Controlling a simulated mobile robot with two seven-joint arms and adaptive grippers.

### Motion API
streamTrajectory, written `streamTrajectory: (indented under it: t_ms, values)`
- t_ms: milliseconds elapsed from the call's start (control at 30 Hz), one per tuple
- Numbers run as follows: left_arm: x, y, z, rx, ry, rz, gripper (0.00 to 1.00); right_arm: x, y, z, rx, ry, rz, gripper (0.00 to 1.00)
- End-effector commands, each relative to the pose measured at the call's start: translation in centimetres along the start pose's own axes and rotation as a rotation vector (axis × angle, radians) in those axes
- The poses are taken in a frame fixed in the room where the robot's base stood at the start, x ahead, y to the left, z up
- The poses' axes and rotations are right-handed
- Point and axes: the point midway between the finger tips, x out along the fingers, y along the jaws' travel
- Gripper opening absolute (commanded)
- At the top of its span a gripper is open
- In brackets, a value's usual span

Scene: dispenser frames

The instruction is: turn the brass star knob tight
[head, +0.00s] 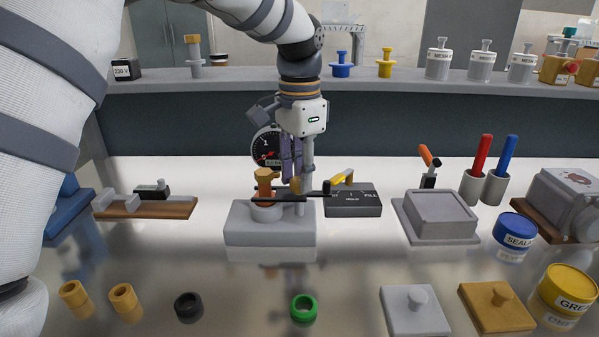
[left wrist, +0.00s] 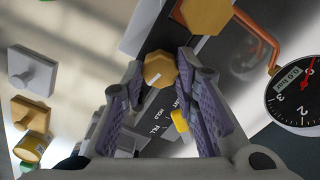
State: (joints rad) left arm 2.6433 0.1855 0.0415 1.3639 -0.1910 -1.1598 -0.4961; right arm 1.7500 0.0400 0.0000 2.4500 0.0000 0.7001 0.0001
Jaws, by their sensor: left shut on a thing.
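The brass star knob (left wrist: 160,68) is a small faceted, gold-coloured knob, seen from above between the purple-grey finger pads in the left wrist view. In the head view it shows partly (head: 294,186), low at the fingertips, above the grey dispenser block (head: 270,236). My left gripper (head: 291,176) points straight down and is shut on the knob; the wrist view shows its fingers (left wrist: 163,82) on both sides of it. The fingers hide part of the knob in the head view. My right gripper is not in view.
A larger orange-brass plug (head: 265,183) stands close on the left of the knob. A black bar (head: 285,199) crosses in front. A dial gauge (head: 267,147) is behind, and a dark box with a yellow lever (head: 342,178) is at right. Loose rings (head: 303,309) lie in front.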

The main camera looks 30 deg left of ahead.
Motion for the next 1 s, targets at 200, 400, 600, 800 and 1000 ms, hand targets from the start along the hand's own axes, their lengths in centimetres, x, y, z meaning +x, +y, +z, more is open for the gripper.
streamTrajectory:
  t_ms: [200,400,600,800,1000]
  values:
    - [0.0,0.0,0.0,-0.001,0.001,-0.001,0.47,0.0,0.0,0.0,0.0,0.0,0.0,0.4]
    - [0.0,0.0,0.0,-0.001,0.001,-0.001,0.47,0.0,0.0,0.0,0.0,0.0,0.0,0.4]
    - [-1.6,0.0,-0.1,-0.001,0.003,-0.003,0.47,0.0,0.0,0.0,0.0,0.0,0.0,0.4]
    - [-7.0,-0.1,-0.1,-0.001,0.006,-0.004,0.47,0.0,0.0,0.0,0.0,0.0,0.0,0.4]
    - [-11.0,0.0,-0.1,-0.001,0.003,-0.002,0.47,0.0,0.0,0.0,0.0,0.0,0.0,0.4]
